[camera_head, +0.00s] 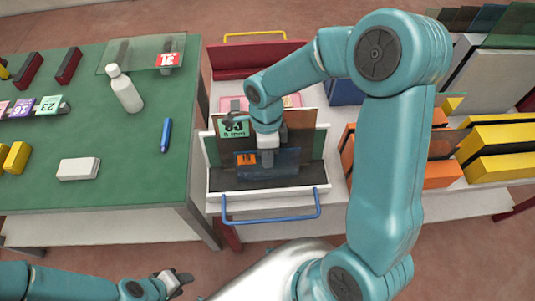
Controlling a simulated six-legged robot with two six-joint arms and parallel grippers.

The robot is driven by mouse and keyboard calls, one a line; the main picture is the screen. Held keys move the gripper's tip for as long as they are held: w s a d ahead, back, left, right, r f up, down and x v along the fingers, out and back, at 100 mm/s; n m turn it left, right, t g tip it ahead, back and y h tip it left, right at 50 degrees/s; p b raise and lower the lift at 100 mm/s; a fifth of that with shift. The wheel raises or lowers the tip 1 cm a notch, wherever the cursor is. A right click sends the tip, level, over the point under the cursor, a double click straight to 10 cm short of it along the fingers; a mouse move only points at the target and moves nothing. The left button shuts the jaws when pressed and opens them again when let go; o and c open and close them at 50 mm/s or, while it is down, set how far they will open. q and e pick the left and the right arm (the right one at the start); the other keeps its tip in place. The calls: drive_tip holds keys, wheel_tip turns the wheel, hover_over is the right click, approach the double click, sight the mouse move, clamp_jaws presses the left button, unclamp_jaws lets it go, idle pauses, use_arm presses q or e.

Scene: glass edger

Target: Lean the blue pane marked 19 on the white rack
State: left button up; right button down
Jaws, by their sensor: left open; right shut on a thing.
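My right gripper (268,150) is shut on a blue pane (285,161) with a small orange label, whose number is too small to read. The pane is inside or just above the white rack (268,193), in front of the panes leaning there; I cannot tell whether it touches the rack. A pane with a green label (235,127), reading about 33 and 5 mm, leans behind it, next to a brown pane (302,127). My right wrist hides part of these. My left gripper (178,282) is open and empty at the bottom, in front of the green table.
The green table (110,190) at left holds a white bottle (124,90), blue marker (166,134), white block (78,169) and a clear pane labelled 31 (140,55). A blue handle (268,220) fronts the rack. Orange and yellow racks (495,150) stand at right.

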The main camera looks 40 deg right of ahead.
drive_tip(key=shift+f+b, duration=0.35)
drive_tip(key=shift+b, duration=0.05)
drive_tip(key=c, duration=1.2)
unclamp_jaws()
drive_tip(key=shift+o, duration=0.2)
drive_tip(key=shift+r, duration=0.1)
drive_tip(key=p+v, duration=0.1)
drive_tip(key=v, duration=1.5)
